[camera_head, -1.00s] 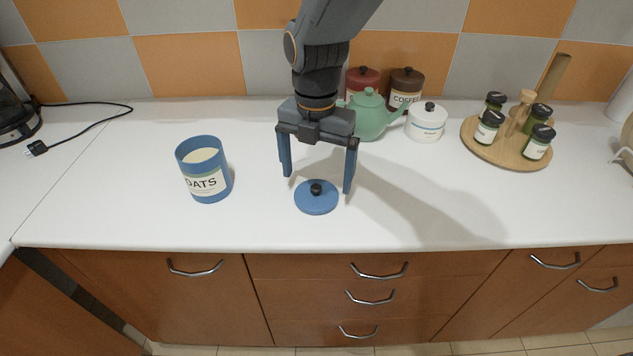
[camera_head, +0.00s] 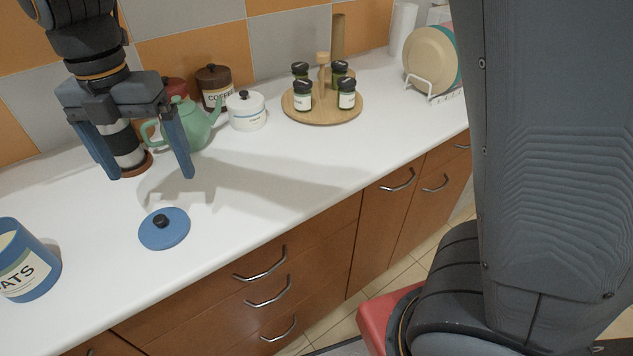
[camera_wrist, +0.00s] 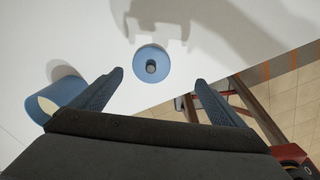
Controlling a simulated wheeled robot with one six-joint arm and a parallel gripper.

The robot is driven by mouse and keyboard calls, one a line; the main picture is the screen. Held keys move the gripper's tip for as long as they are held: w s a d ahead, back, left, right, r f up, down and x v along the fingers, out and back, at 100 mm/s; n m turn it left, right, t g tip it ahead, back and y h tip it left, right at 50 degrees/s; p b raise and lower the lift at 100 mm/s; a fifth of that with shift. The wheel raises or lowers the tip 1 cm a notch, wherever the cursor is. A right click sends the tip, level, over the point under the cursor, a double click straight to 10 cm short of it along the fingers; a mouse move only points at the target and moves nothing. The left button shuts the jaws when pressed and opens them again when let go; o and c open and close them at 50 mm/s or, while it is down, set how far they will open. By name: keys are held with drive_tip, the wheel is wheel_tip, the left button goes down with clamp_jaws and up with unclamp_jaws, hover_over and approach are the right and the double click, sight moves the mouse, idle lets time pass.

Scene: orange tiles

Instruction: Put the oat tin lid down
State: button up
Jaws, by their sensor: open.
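The oat tin lid (camera_head: 176,232), a blue disc with a black knob, lies flat on the white counter, knob up. It also shows in the wrist view (camera_wrist: 141,62), beyond and between the fingertips. The blue oat tin (camera_head: 38,272) stands uncovered to the left of the lid, cut by the picture's edge; it shows at the left in the wrist view (camera_wrist: 62,91). My gripper (camera_head: 150,175) is open and empty, above the counter and behind the lid in the head view, apart from it.
A green teapot (camera_head: 196,132), a brown coffee canister (camera_head: 214,76) and a white lidded pot (camera_head: 247,122) stand near the wall. A round wooden tray (camera_head: 326,117) holds several jars. Plates (camera_head: 430,60) stand in a rack farther right. The counter between lid and tray is clear.

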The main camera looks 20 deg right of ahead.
drive_tip(key=d+f+m, duration=0.2)
drive_tip(key=d+m, duration=0.5)
drive_tip(key=d, duration=0.1)
drive_tip(key=d+f+m, duration=0.3)
drive_tip(key=d+m, duration=0.5)
drive_tip(key=d+f+m, duration=0.3)
drive_tip(key=d+m, duration=0.4)
drive_tip(key=d, duration=0.1)
drive_tip(key=shift+s+d+f+m+t, duration=0.15)
drive_tip(key=shift+s+d+m+t, duration=0.15)
drive_tip(key=shift+m, duration=0.1)
drive_tip(key=s+d+f+m, duration=0.1)
drive_tip(key=d+m, duration=0.1)
drive_tip(key=m, duration=0.1)
drive_tip(key=s+d+f+m, duration=0.1)
drive_tip(key=s+d+m, duration=0.1)
drive_tip(key=d+m, duration=0.1)
drive_tip(key=s+d+f+m, duration=0.1)
drive_tip(key=d+m, duration=0.1)
drive_tip(key=m, duration=0.2)
drive_tip(key=shift+s+d, duration=0.35)
drive_tip(key=shift+d, duration=0.05)
